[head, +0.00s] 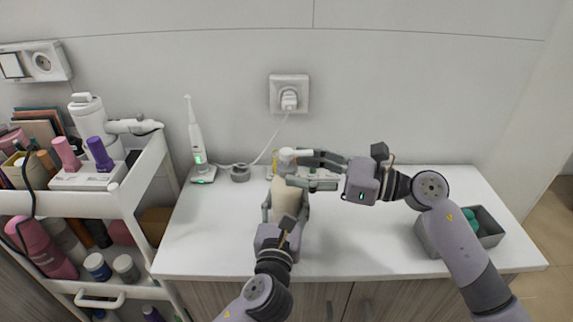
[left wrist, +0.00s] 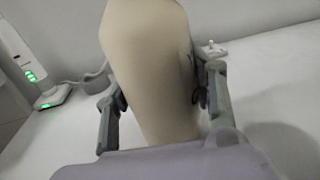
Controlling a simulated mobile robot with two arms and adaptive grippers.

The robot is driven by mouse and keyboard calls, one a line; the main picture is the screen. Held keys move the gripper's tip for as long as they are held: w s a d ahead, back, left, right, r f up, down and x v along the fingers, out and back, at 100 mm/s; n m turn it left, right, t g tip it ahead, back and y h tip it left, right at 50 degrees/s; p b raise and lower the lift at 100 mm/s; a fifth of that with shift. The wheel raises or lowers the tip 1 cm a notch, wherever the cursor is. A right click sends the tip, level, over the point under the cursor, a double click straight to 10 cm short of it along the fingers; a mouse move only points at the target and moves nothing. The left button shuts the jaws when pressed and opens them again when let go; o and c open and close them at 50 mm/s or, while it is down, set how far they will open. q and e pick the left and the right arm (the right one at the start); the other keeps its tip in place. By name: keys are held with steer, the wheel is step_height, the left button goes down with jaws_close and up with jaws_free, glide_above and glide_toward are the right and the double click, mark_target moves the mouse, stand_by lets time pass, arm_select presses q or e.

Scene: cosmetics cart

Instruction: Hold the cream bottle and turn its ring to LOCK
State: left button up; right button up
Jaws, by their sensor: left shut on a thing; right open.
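The cream bottle (head: 286,193) stands on the white countertop near the middle of the head view, with a white pump head (head: 293,154) on top. My left gripper (head: 286,207) is shut on its body from the front. In the left wrist view the beige bottle body (left wrist: 150,70) is between the two fingers, slightly tilted in the picture. My right gripper (head: 303,168) comes in from the right, open, with its fingers at the bottle's neck just under the pump head. The ring and its markings are too small or hidden to read.
A white electric toothbrush (head: 196,143) on its charger stands at the left, its cord running to the wall socket (head: 289,94). A white cart (head: 100,203) with cosmetics is at far left. A grey bin (head: 430,238) with green things sits at right. The counter's middle right is clear.

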mark_target(287, 165)
steer(key=shift+x, duration=1.8)
steer(key=shift+c, duration=0.5)
